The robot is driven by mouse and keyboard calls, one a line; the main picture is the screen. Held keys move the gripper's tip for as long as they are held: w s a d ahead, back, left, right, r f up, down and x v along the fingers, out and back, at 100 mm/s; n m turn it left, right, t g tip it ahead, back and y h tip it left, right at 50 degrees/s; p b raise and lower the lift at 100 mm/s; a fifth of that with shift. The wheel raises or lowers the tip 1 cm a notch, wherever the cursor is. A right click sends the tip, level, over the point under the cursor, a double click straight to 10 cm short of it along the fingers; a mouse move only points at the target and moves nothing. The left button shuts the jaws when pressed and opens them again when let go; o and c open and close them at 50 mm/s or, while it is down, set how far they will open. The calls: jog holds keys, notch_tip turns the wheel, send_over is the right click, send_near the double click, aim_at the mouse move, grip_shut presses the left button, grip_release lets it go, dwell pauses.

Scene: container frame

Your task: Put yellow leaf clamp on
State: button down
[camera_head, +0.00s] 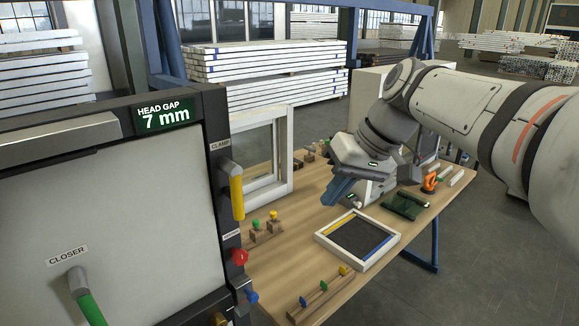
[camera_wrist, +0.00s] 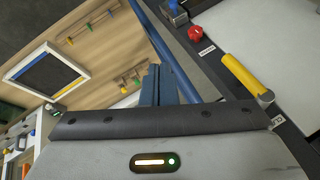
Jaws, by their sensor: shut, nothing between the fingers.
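The yellow clamp handle (camera_head: 237,195) sits on the dark edge of the large pale panel. It hangs down from its grey pivot, just below the label CLAMP. In the wrist view the yellow handle (camera_wrist: 244,73) lies to the right of my fingers, slanting, with its pivot end lower right. My gripper (camera_head: 338,192) has blue fingers and is over the table, to the right of the handle and apart from it. In the wrist view my gripper (camera_wrist: 158,82) is shut with nothing held.
A red knob (camera_head: 239,257) and a blue knob (camera_head: 251,295) sit below the handle on the same edge. A green closer handle (camera_head: 88,306) is at lower left. The wooden table (camera_head: 290,262) carries a small white frame (camera_head: 327,241) and pegs. A white window frame (camera_head: 284,150) stands behind.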

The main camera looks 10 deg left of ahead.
aim_at(233, 191)
jog(key=w+a+r+n+y+p, duration=0.1)
jog(key=w+a+r+n, duration=0.1)
jog(key=r, duration=0.6)
jog(key=shift+a+n+g+y, duration=0.4)
jog(key=shift+a+n, duration=0.1)
jog(key=shift+a, duration=0.65)
jog(key=shift+f, duration=0.1)
jog(key=s+a+f+p, duration=0.2)
jog(key=a+f, duration=0.6)
jog(key=a, duration=0.1)
jog(key=shift+s, duration=0.15)
